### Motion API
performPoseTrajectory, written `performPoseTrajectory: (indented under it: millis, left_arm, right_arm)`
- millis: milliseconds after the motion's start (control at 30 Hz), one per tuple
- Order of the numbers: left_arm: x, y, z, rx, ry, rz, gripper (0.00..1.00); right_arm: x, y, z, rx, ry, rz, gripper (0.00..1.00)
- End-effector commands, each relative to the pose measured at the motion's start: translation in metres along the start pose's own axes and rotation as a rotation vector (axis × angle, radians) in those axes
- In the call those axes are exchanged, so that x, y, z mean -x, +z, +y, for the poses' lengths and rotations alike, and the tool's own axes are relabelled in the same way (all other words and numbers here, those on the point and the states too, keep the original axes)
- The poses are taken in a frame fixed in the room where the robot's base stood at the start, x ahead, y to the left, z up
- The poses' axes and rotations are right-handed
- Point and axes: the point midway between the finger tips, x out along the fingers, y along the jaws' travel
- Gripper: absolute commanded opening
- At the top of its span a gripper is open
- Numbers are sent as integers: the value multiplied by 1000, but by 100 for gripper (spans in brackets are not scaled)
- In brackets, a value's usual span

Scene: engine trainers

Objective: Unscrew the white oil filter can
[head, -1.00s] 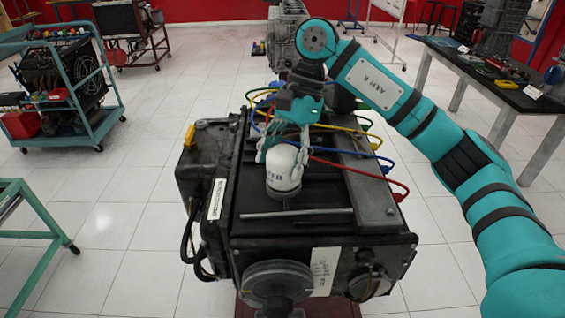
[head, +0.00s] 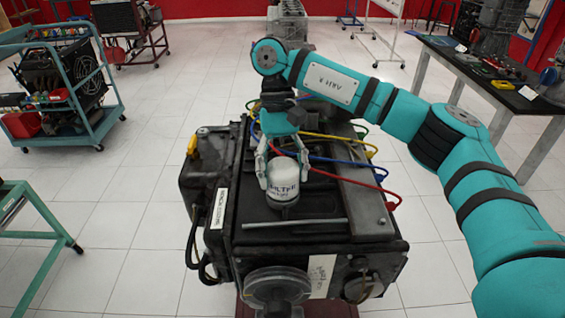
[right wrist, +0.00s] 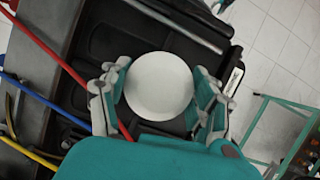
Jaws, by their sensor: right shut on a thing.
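The white oil filter can (head: 283,183) stands upright on top of the black engine (head: 300,226), with dark lettering on its side. My right gripper (head: 282,170) comes down over it from above, its fingers on either side of the can and shut on it. In the right wrist view the can's round white top (right wrist: 160,87) sits between the two fingers of the gripper (right wrist: 162,95). The can's lower end meets the engine's top; its thread is hidden. My left gripper is not in view.
Red, blue and yellow cables (head: 345,172) arch over the engine close to the gripper's right. A metal bar (head: 295,223) lies in front of the can. A teal cart (head: 95,125) stands at left, and a black workbench (head: 490,85) at right.

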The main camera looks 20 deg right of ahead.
Motion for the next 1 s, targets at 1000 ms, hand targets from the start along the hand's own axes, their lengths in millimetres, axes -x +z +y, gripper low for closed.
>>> performPoseTrajectory:
  millis: [1000]
  left_arm:
    - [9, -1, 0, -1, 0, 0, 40]
  right_arm:
    - [1, 0, 0, 151, 61, 2, 30]
